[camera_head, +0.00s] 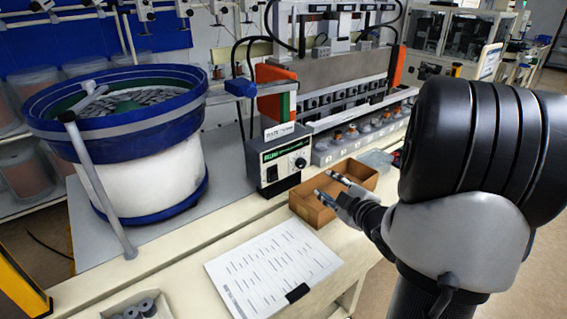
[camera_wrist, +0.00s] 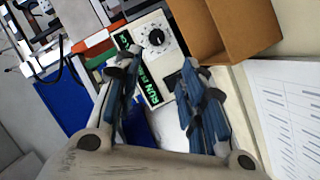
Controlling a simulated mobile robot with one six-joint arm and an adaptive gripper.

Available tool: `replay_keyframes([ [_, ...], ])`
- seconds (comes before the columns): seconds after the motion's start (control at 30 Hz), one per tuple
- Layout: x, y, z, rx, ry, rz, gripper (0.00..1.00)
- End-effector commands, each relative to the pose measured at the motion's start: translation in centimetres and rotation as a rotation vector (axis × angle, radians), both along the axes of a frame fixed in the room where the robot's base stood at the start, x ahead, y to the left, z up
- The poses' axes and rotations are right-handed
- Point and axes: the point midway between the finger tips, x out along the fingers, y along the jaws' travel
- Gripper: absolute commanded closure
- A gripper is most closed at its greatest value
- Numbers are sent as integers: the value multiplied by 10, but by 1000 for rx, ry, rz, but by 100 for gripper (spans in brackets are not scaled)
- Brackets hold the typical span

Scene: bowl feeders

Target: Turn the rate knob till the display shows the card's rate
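A grey control box (camera_head: 262,182) stands on the bench beside the bowl feeder. On its front is a black rate knob (camera_head: 300,162) with a dial scale; the knob also shows in the wrist view (camera_wrist: 156,37). The green-lit display (camera_head: 274,154) reads "RUN" in the wrist view (camera_wrist: 153,94); a finger crosses it and I cannot read its number. A small white card (camera_head: 279,130) headed "RATE" stands on top of the box; its figure is too small to read. My gripper (camera_head: 330,187) is open and empty, in front of the box and apart from the knob.
A brown open box (camera_head: 312,211) lies right of the control box, below my gripper. A printed sheet (camera_head: 270,268) with a black clip lies in front. The blue-rimmed bowl feeder (camera_head: 125,140) stands left. A machine with orange ends (camera_head: 275,92) stands behind.

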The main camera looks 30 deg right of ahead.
Motion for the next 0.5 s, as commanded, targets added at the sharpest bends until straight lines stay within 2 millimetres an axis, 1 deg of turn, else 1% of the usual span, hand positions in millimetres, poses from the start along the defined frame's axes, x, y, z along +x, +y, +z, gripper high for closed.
replay_keyframes([
  [0.07, -1, -4, -1, -1, -22, 1, 62],
  [0.13, 2, -5, -1, -3, -29, 4, 62],
  [0.23, 14, -7, -3, -3, -30, 7, 62],
  [0.37, 37, -12, -10, -3, -30, 7, 62],
  [0.5, 67, -19, -18, -4, -29, 8, 62],
])
